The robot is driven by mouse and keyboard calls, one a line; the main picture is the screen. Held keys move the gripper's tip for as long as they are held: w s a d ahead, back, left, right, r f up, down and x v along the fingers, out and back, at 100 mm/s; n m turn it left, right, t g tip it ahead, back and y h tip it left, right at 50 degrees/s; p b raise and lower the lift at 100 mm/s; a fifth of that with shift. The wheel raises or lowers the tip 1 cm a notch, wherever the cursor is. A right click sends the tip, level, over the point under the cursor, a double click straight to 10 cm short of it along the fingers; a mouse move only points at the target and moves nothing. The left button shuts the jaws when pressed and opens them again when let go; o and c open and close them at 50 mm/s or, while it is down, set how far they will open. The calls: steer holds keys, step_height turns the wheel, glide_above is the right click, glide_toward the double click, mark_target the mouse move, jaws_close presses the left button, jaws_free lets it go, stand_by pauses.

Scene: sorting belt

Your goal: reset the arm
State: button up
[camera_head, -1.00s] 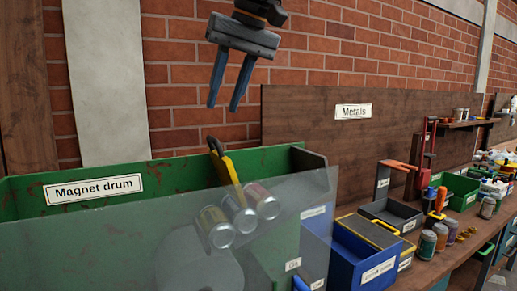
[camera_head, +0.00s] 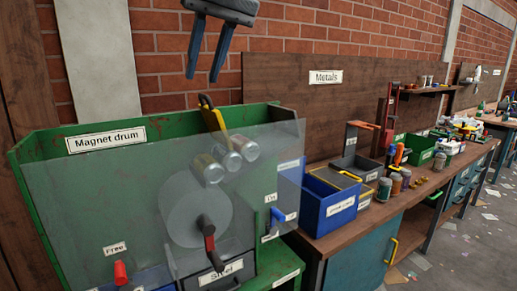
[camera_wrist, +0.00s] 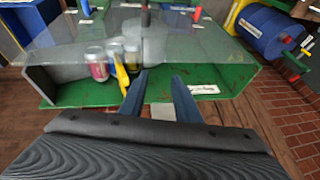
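My gripper (camera_head: 208,52) hangs above the green magnet drum box (camera_head: 190,118) in the head view, pointing down. Its two blue fingers are apart with nothing between them. In the wrist view my gripper (camera_wrist: 160,90) is open and empty, with the green box (camera_wrist: 75,96) beyond it. Several cans (camera_head: 231,159) lie behind the box's clear front panel (camera_head: 110,205). A yellow-handled tool (camera_head: 213,120) stands at the box's back edge, close to the cans.
A wooden bench (camera_head: 335,238) runs to the right. It carries a blue bin (camera_head: 338,207), a green bin (camera_head: 419,151) and several jars (camera_head: 395,184). A red knob (camera_head: 120,272) and a dark lever (camera_head: 211,241) are on the box's front. The brick wall stands behind.

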steer(key=w+d+f+m+h+b, duration=0.1)
steer(key=d+f+m, duration=0.1)
steer(key=d+f, duration=0.8)
steer(key=w+d+f+m+h, duration=0.15)
steer(key=d+f, duration=0.35)
steer(key=f, duration=0.9)
steer(key=s+d+f+m, duration=0.1)
steer(key=s+d+f, duration=0.6)
steer(key=f, duration=0.3)
steer(key=s+d+f+m+g+h+b, duration=0.1)
steer(key=s+d+f, duration=0.7)
steer(key=f, duration=0.3)
steer(key=shift+d+f, duration=0.15)
steer(key=shift+f, duration=0.1)
steer(key=shift+h, duration=0.25)
